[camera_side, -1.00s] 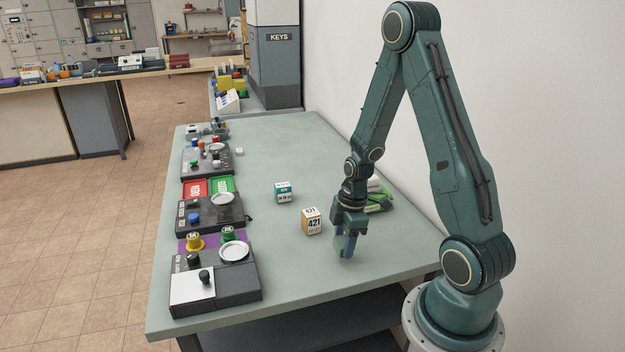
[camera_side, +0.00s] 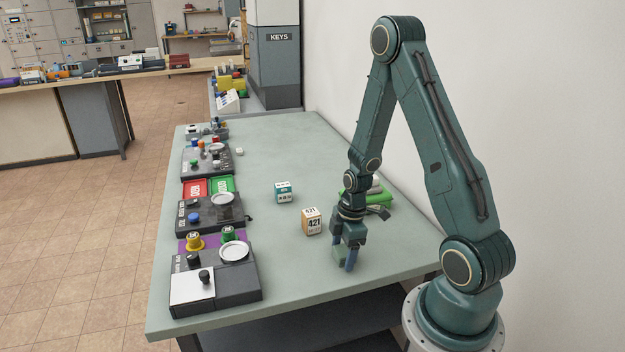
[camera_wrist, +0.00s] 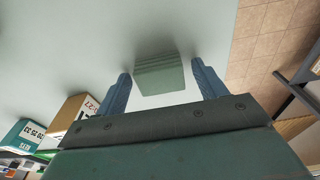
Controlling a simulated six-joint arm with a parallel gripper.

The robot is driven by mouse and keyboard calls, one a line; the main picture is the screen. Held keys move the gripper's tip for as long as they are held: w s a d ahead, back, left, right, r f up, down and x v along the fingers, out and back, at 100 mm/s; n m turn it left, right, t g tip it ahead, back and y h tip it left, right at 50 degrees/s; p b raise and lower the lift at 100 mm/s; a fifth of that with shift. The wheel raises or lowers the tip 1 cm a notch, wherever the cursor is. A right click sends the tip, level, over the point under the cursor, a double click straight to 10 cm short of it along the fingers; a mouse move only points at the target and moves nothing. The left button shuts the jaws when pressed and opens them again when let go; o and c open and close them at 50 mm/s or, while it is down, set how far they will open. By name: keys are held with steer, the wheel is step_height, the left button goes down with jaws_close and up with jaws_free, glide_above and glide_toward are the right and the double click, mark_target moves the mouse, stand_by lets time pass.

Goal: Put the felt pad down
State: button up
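The felt pad (camera_wrist: 160,78) is a pale grey-green, ribbed block. In the wrist view it lies between the two blue fingers of my gripper (camera_wrist: 161,68), with a narrow gap showing on each side. In the side view the pad (camera_side: 338,257) is low between the fingertips of my gripper (camera_side: 344,256), seemingly on the bare tabletop at the near right. The fingers point down around it and hide part of it. My gripper looks open and not pressing on the pad.
An orange-sided box marked 421 (camera_side: 312,221) stands just left of my gripper, with a teal box (camera_side: 283,192) beyond. Green items (camera_side: 378,197) lie behind the gripper. Several dark stations line the table's (camera_side: 300,285) left edge. The near middle is clear.

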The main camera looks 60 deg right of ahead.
steer(key=shift+r, duration=0.2)
step_height(320, 180, up, 12)
steer(key=s+d, duration=0.1)
stand_by(1.0)
stand_by(0.5)
steer(key=s+a+r+m+t+h, duration=0.15)
steer(key=a+r+m, duration=0.25)
steer(key=a+r, duration=0.7)
steer(key=s+a+r+m+t, duration=0.3)
steer(key=s+a+r+m, duration=0.2)
steer(key=s+a+r, duration=0.1)
steer(key=shift+s+a+r, duration=0.2)
steer(key=shift+s+r, duration=0.4)
steer(key=shift+r, duration=0.15)
